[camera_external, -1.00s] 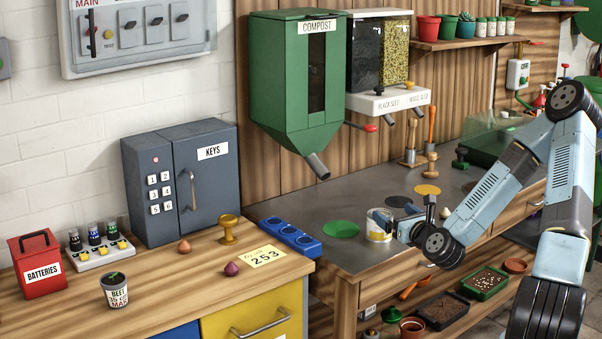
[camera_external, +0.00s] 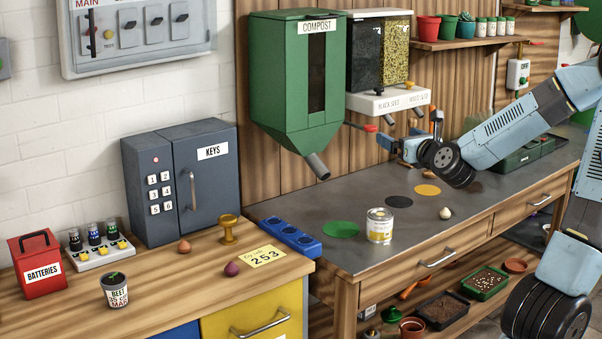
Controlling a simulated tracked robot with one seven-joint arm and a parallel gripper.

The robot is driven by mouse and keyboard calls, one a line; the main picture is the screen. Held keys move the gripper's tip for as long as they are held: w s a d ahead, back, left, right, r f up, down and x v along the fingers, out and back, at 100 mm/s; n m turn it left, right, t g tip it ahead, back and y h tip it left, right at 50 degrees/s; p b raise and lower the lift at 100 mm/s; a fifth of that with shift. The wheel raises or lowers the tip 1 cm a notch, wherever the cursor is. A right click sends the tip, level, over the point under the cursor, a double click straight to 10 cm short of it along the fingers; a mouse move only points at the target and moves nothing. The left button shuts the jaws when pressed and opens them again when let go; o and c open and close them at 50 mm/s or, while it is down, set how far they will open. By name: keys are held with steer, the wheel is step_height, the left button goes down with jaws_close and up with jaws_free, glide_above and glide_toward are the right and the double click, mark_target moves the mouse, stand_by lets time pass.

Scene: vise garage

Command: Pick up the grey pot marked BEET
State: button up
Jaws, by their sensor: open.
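The grey pot marked BEET (camera_external: 115,291) stands upright on the wooden counter at the lower left, near its front edge. It has a white label and a dark top with a small green marker. My gripper (camera_external: 384,137) is open, raised over the back of the grey workbench below the seed dispensers, with its jaws pointing left. It is far to the right of the pot and holds nothing that I can see.
A red BATTERIES box (camera_external: 37,264) and a battery charger (camera_external: 99,250) stand behind the pot. A grey key safe (camera_external: 181,182) stands behind on the counter. A tin can (camera_external: 379,226) stands on the workbench (camera_external: 300,213). The compost hopper (camera_external: 296,90) hangs between.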

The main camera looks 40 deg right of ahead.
steer(key=w+a+f+n+g+y, duration=0.1)
steer(key=w+a+n+y, duration=0.25)
steer(key=a, duration=0.45)
steer(key=w+a+f+n+g+y, duration=0.1)
steer(key=w+a+f+n+y, duration=0.1)
steer(key=a+n+y, duration=0.45)
steer(key=w+a+f+n+g+y, duration=0.1)
steer(key=w+a+n+g, duration=0.15)
steer(key=a, duration=0.65)
steer(key=a+f+n+g, duration=0.3)
steer(key=a+f+n, duration=0.2)
steer(key=a+n, duration=0.5)
steer(key=a+f+n+g, duration=0.35)
steer(key=a+n, duration=0.25)
steer(key=a, duration=0.8)
steer(key=s+a+r+n+t+h, duration=0.1)
steer(key=a+r+n+t+h, duration=0.2)
steer(key=a+r+n, duration=0.55)
steer(key=s+a+r+n+t+h, duration=0.25)
steer(key=a+r+t, duration=0.2)
steer(key=a, duration=0.75)
glide_toward(117, 279)
steer(key=shift+n+g, duration=0.25)
steer(key=x, duration=0.7)
steer(key=shift+w, duration=0.45)
steer(key=shift+a+x, duration=0.2)
steer(key=shift+x, duration=1.1)
steer(key=shift+a+x, duration=0.15)
steer(key=shift+x, duration=1.15)
steer(key=shift+r, duration=0.1)
